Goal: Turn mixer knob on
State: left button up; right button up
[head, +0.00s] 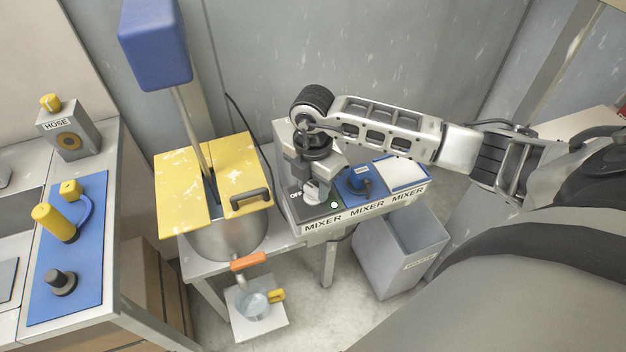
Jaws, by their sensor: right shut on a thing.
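The mixer panel (318,229) is a grey box with MIXER lettering along its front edge, in the middle of the head view. The mixer knob (312,190) is pale and stands on the panel's dark left plate, which reads OFF at its left. My right gripper (309,180) comes down from above and is shut on the knob; its fingers partly hide the knob, so I cannot tell its exact angle. A small pale green dot (334,205) shows on the plate right of the knob. My left gripper is not in view.
Beside the knob are a blue plate with a blue knob (359,181) and a white pad (401,174). A steel pot (228,238) with a yellow lid (178,192) stands left. A grey bin (400,250) is below. The HOSE box (72,140) is far left.

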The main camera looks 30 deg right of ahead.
aim_at(313, 188)
jog(key=shift+w+d+r, duration=0.1)
jog(key=o, duration=1)
notch_tip(313, 188, up, 16)
jog(key=shift+f+b, duration=0.1)
jog(key=shift+b, duration=0.5)
